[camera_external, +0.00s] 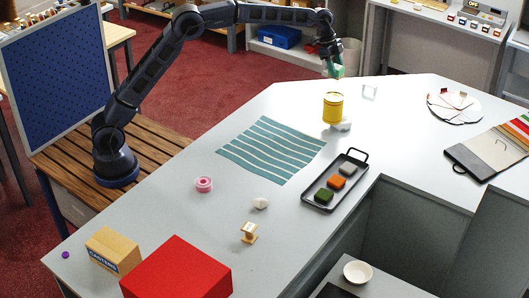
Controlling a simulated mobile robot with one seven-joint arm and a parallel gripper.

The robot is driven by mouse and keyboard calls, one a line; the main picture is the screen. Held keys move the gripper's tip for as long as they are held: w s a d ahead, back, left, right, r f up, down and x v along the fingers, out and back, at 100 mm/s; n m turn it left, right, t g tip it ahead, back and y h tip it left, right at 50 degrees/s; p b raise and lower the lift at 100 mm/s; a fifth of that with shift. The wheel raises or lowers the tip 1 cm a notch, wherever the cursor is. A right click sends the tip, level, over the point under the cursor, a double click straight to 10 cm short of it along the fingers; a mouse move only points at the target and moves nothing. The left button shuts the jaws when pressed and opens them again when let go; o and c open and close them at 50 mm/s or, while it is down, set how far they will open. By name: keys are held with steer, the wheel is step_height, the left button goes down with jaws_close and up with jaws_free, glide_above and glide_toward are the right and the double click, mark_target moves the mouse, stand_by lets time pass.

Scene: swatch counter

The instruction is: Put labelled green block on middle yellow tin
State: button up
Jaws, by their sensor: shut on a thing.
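My gripper (330,60) is shut on a green block (338,71) with a pale patch on one face. The gripper holds the block in the air above a yellow tin (333,109), and a gap shows between block and tin in this view. The tin stands upright on the grey counter. It is the only yellow tin I can make out. The fingers partly hide the block, and its label cannot be read.
A black tray (312,201) holds a dark green, an orange and a grey block. A small pale item (343,126) lies beside the tin, and a clear frame-like item (370,92) stands behind it. A striped teal sheet (270,149) lies to the left.

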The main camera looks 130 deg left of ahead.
step_height(320, 180, down, 9)
steer(key=shift+f, duration=0.1)
stand_by(0.4)
steer(key=shift+f, duration=0.1)
steer(key=o, duration=1)
steer(key=v, duration=1.2)
steer(key=shift+s, duration=0.1)
